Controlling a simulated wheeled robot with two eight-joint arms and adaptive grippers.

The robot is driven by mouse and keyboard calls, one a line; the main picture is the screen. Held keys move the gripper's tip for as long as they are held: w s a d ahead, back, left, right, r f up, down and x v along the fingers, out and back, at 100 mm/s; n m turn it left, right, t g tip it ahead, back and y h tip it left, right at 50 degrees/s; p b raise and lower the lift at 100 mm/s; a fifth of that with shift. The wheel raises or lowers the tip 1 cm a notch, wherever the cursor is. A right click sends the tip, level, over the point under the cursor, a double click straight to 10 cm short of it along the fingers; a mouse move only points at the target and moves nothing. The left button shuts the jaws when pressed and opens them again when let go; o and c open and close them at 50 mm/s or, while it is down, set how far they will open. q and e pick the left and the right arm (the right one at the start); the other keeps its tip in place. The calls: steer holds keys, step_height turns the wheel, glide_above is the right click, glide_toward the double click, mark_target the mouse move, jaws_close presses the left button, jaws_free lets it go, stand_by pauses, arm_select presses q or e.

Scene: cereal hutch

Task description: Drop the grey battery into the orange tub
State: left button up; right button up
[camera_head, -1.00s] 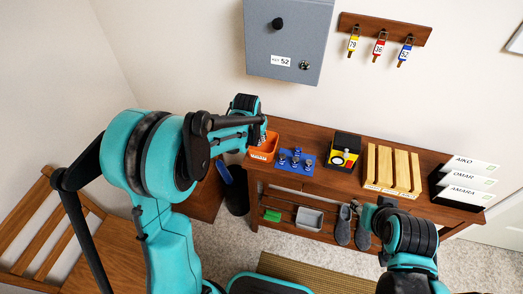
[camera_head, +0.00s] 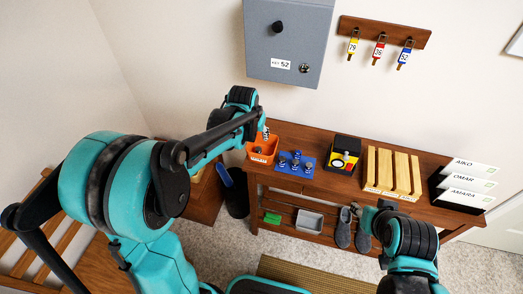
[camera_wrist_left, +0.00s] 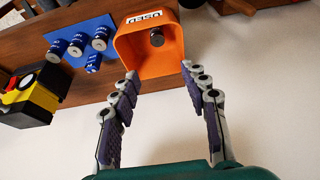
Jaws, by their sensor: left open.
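The orange tub (camera_head: 272,149) stands at the left end of the brown table; its "USED" label shows in the left wrist view, where the tub (camera_wrist_left: 150,64) lies just beyond my fingertips. The grey battery (camera_wrist_left: 156,37) is inside the tub, seen end-on. My left gripper (camera_wrist_left: 160,73) is open, with nothing between its fingers, and close to the tub's near side. In the head view my left gripper (camera_head: 265,132) is small at the tub's back edge. My right gripper (camera_head: 368,211) is low in front of the table; its fingers are too unclear to judge.
Several blue batteries (camera_wrist_left: 73,47) stand or lie on a blue mat (camera_wrist_left: 61,30) beside the tub. A yellow and black device (camera_head: 343,153), a wooden slotted rack (camera_head: 392,170) and name-labelled trays (camera_head: 465,185) fill the tabletop rightward. A grey cabinet (camera_head: 288,40) hangs above.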

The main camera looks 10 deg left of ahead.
arm_select(q)
steer(key=v, duration=0.6)
steer(key=shift+r, duration=0.2)
steer(key=shift+s, duration=0.2)
steer(key=s+t, duration=0.2)
steer(key=s, duration=1.8)
steer(key=shift+s+t, duration=0.25)
steer(key=shift+t, duration=0.15)
steer(key=shift+f, duration=0.1)
